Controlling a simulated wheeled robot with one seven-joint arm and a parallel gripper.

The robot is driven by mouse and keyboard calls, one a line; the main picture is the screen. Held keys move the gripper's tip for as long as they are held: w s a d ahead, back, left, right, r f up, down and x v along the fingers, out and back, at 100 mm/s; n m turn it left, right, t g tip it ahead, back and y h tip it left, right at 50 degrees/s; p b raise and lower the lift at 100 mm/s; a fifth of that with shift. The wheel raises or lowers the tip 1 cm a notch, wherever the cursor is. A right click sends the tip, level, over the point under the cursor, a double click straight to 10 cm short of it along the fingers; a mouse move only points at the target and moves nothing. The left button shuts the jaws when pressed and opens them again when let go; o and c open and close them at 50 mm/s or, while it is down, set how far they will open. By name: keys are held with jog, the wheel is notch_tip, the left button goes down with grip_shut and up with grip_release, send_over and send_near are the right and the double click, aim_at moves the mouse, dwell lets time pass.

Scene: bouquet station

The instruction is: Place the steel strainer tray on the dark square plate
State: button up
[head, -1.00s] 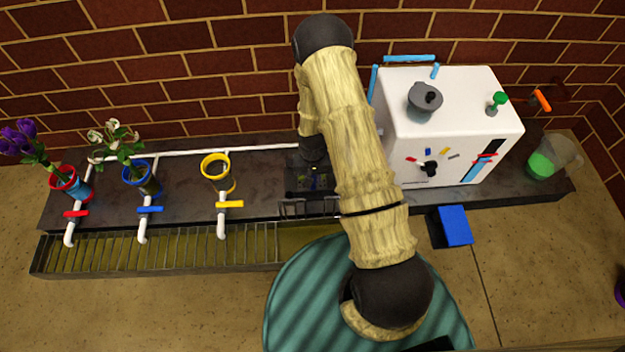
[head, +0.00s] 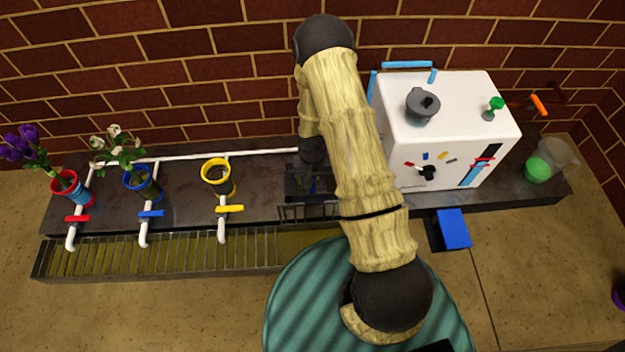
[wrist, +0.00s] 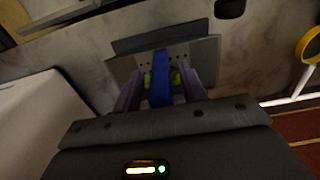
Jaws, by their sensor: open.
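In the wrist view, the steel strainer tray (wrist: 206,52) is a grey sheet with small holes. It lies on or just over the dark square plate (wrist: 150,42), whose dark edge shows past the tray's upper side. A blue upright handle (wrist: 160,88) stands over the tray between my fingers. My gripper (wrist: 162,80) is open, with a purple finger and a yellow-green pad on each side of the handle. Whether the pads touch it, I cannot tell. In the head view, my arm hides most of the tray; the dark plate area (head: 296,184) shows beside my wrist.
The white machine (head: 445,130) stands close to the right of my arm. The cup with the yellow rim (head: 218,174) and its tap are to the left, with two flower vases farther left. A slatted drain trough (head: 150,256) runs along the front. A blue block (head: 453,229) is at front right.

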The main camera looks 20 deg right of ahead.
notch_tip(320, 180, up, 10)
jog(key=p, duration=0.5)
jog(key=shift+r, duration=0.2)
jog(key=shift+w+a+r, duration=0.1)
jog(key=shift+r, duration=0.15)
jog(key=s+r+n+t, duration=0.1)
jog(key=s+r, duration=0.5)
jog(key=r, duration=0.7)
jog(key=s+r+n+t, duration=0.1)
jog(key=s+r, duration=0.6)
jog(key=r, duration=0.6)
jog(key=shift+s+r+t, duration=0.2)
jog(key=shift+t, duration=0.1)
jog(key=w+p+v, duration=0.2)
jog(key=p+v, duration=0.7)
jog(key=shift+r+p, duration=0.25)
jog(key=shift+p, duration=0.1)
